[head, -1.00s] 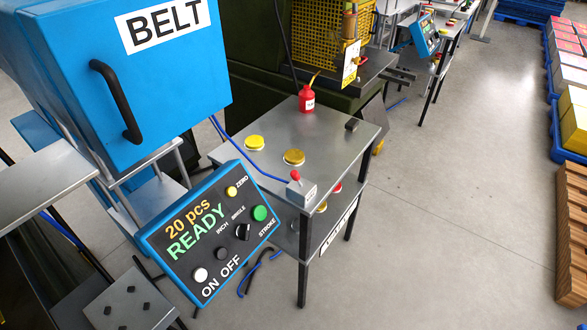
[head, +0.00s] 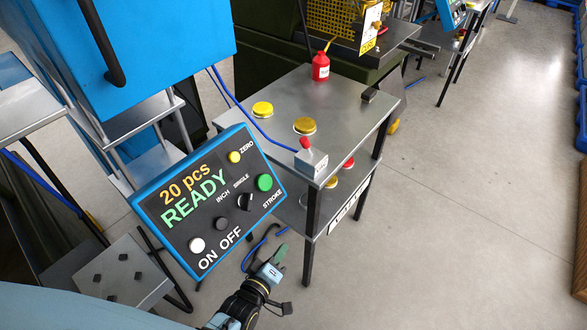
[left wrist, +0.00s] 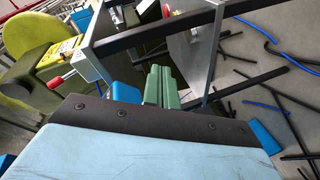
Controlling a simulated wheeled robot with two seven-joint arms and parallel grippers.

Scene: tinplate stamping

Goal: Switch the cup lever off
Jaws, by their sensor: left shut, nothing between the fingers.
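The cup lever, a small grey box (head: 312,163) with a red knob (head: 305,143), sits at the near corner of the grey metal table (head: 345,95). The knob points up; the box's label is too small to read. My left gripper (head: 275,263), with green fingers, is shut and empty. It is low in the head view, below and left of the lever box and apart from it. In the left wrist view the gripper's green fingers (left wrist: 160,88) are together, and a red-knobbed lever (left wrist: 55,82) shows at left. My right gripper is out of view.
A blue-framed control panel (head: 207,205) reading READY stands left of the table. A blue BELT cabinet (head: 150,45) is at upper left. Open floor (head: 470,200) lies right.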

